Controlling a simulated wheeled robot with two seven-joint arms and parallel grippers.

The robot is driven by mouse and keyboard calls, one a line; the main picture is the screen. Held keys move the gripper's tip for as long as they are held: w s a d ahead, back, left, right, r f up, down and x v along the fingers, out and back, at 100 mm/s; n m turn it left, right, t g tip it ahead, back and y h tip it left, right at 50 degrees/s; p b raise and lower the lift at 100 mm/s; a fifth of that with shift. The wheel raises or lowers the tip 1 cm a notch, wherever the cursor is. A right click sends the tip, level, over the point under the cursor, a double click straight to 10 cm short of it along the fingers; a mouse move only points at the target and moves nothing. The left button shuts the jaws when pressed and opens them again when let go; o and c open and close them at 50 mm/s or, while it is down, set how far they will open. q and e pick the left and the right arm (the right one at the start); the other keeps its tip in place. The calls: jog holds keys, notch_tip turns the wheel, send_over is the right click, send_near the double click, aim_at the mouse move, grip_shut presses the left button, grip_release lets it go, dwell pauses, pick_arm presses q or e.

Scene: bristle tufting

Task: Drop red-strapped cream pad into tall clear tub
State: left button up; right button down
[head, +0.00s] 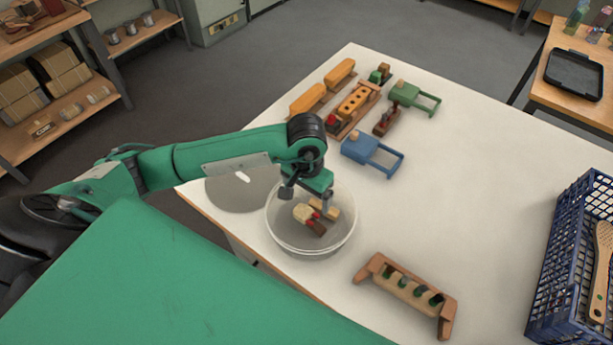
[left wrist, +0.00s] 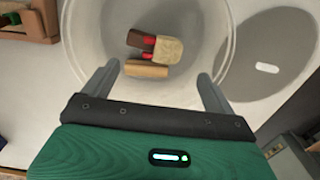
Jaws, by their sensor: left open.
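The clear tub (head: 281,243) stands near the table's left edge; its round wall also shows in the left wrist view (left wrist: 88,80). Inside lies a cream pad (head: 302,213) with a red strap against a dark brown part (head: 317,228). The wrist view shows the cream pad (left wrist: 169,51), the red strap (left wrist: 149,41) and a tan bar (left wrist: 146,69) beside them. My left gripper (head: 307,199) is open and empty over the tub, fingers pointing down and apart, clear of the pad. My right gripper is not in view.
A flat grey disc (head: 230,190) with a white slot lies left of the tub. A wooden rack (head: 405,287) stands at the front, a blue holder (head: 366,150) and several wooden pieces behind, a blue crate (head: 567,262) at right. The table's middle right is clear.

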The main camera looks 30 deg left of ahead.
pick_arm(q)
notch_tip(320, 180, up, 13)
jog(key=b, duration=0.2)
jog(key=shift+b, duration=0.3)
jog(key=shift+s+f, duration=0.1)
jog(key=shift+f, duration=0.1)
